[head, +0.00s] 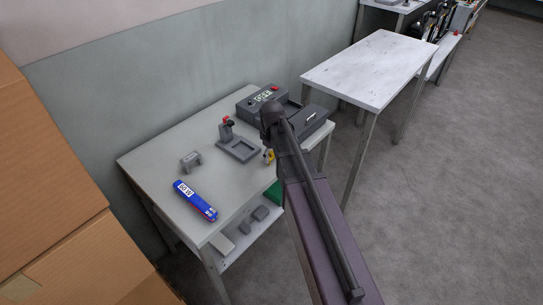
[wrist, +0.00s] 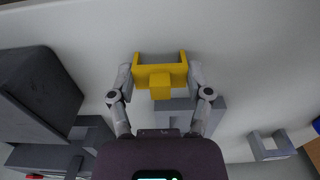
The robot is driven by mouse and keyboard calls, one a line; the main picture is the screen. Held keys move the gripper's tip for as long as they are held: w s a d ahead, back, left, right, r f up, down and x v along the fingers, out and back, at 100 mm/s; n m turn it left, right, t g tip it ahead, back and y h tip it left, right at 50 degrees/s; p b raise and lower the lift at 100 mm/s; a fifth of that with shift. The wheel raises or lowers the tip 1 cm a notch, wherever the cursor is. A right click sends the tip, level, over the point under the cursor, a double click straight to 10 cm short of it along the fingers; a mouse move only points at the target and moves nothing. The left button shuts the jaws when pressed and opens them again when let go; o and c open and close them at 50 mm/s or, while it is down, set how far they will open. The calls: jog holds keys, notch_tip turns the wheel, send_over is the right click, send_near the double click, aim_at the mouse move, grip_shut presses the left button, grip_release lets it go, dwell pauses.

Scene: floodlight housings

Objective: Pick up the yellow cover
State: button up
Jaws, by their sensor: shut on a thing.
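The yellow cover (wrist: 160,77) is a small piece with two upright side arms and a square tab in its middle. In the wrist view it sits between the two fingers of my gripper (wrist: 160,80), which are shut on its sides. In the head view only a small yellow bit of the cover (head: 269,156) shows beside my arm, near the table's right side. My arm hides most of the gripper there. I cannot tell whether the cover touches the table.
The grey table (head: 165,158) carries a grey fixture (head: 240,149), a small grey bracket (head: 191,161), a blue tool (head: 195,200) and a grey control box (head: 262,98). Grey parts (head: 261,213) lie on its lower shelf. An empty white table (head: 370,68) stands behind; cardboard boxes (head: 45,150) are at left.

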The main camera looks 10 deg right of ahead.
aim_at(272, 153)
jog(key=shift+r, duration=0.15)
notch_tip(272, 153, up, 4)
jog(key=p, duration=0.3)
jog(key=shift+f+p, duration=0.2)
jog(key=shift+p, duration=0.2)
jog(key=s+a+r+p, duration=0.1)
jog(key=s+a, duration=0.1)
jog(key=s, duration=1.3)
jog(key=shift+s+a, duration=0.35)
jog(key=shift+s, duration=0.05)
jog(key=shift+d, duration=0.15)
